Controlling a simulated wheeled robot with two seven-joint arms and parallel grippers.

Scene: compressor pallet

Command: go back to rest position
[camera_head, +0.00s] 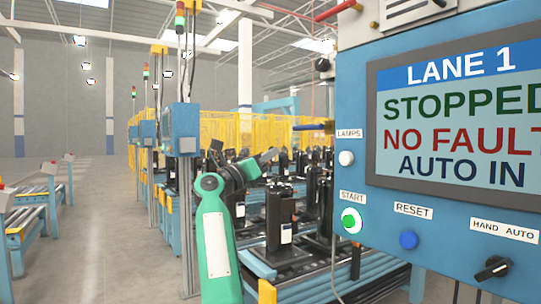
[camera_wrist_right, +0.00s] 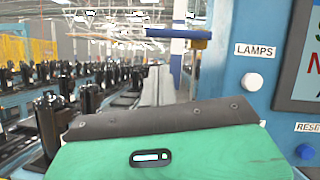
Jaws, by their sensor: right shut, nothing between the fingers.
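My right arm rises from the bottom of the head view. My right gripper (camera_head: 268,156) is at its upper end, left of the control panel (camera_head: 350,275) and apart from it. Its fingers are shut with nothing between them. In the right wrist view the closed fingers (camera_wrist_right: 158,75) point away over the green hand, with the panel to their right. My left gripper is in neither view.
The panel's screen (camera_head: 455,112) reads LANE 1, STOPPED, NO FAULT, AUTO IN. The green START button (camera_head: 351,220) looks lit. Black compressors (camera_head: 280,220) stand on the conveyor behind my arm. Clear floor (camera_head: 110,220) lies to the left, beside another conveyor (camera_head: 35,215).

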